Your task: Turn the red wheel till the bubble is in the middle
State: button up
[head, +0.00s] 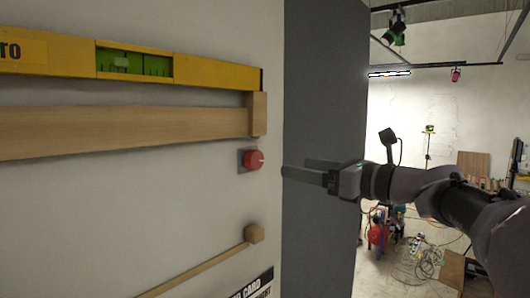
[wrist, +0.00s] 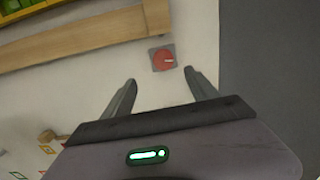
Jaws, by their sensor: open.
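The red wheel (head: 253,159) is a small round knob with a pale mark, on a grey square plate on the pale wall. In the wrist view the wheel (wrist: 163,59) lies just beyond and between the fingertips. My gripper (head: 295,172) is open and empty, to the right of the wheel in the head view and apart from it. Its two fingers (wrist: 160,75) also show in the wrist view. The yellow level (head: 200,72) is at the upper left, with a green vial (head: 135,62). A pale bubble (head: 121,61) seems to sit left of the vial's middle.
A wooden bar (head: 120,128) with an end block (head: 257,113) runs under the level, above the wheel. A thin wooden rod (head: 205,264) with a block lies below. A dark grey panel edge (head: 325,150) is to the right. The wall around the wheel is clear.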

aim_at(258, 160)
jog(key=p+x, duration=0.2)
jog(key=x, duration=1)
jog(key=shift+w+a, duration=0.1)
jog(key=shift+w, duration=0.3)
jog(key=shift+w+a+f+p, duration=0.15)
jog(key=shift+w+p, duration=0.15)
jog(key=shift+w, duration=0.05)
jog(key=shift+s, duration=0.1)
jog(key=c, duration=1.4)
